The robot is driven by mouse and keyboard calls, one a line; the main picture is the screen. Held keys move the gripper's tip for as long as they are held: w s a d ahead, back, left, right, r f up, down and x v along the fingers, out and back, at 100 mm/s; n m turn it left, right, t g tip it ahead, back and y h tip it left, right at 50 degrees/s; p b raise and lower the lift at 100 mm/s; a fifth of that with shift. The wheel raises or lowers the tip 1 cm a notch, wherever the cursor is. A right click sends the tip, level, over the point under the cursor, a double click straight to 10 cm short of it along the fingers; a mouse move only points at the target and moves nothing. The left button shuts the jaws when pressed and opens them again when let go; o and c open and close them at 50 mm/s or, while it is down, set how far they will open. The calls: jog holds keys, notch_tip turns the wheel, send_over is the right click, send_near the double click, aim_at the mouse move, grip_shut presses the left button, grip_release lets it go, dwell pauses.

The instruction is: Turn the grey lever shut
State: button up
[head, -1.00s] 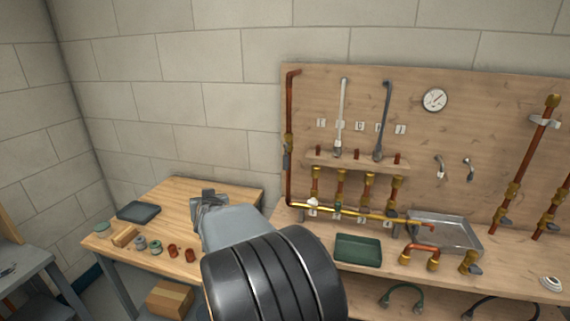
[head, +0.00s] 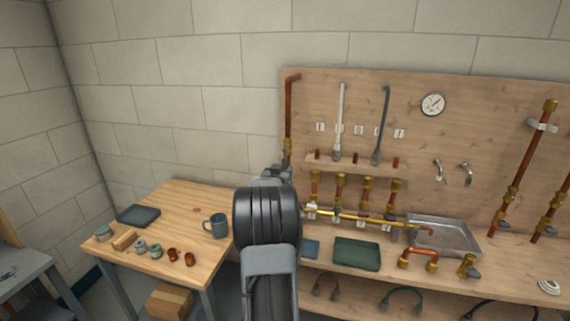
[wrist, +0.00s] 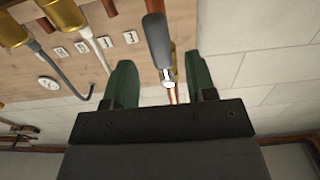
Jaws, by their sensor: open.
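The grey lever (wrist: 158,45) shows in the wrist view as a rounded grey handle with a bright metal end, on the copper pipe. It lies between my gripper's (wrist: 158,66) two green fingers in that picture, with a gap on each side. The fingers are open and hold nothing; whether the lever is at their depth I cannot tell. In the head view my gripper (head: 279,172) is at the vertical copper pipe (head: 290,108) on the board's left edge. My arm and gripper hide most of the lever and the lower pipe there.
The wooden board (head: 465,110) carries a white rod, a dark rod and a gauge (head: 433,104). The side table (head: 190,205) holds a blue mug (head: 216,225) and small parts.

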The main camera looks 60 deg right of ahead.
aim_at(285, 166)
jog(key=shift+p+x, duration=0.45)
jog(key=shift+x, duration=1.8)
grip_shut()
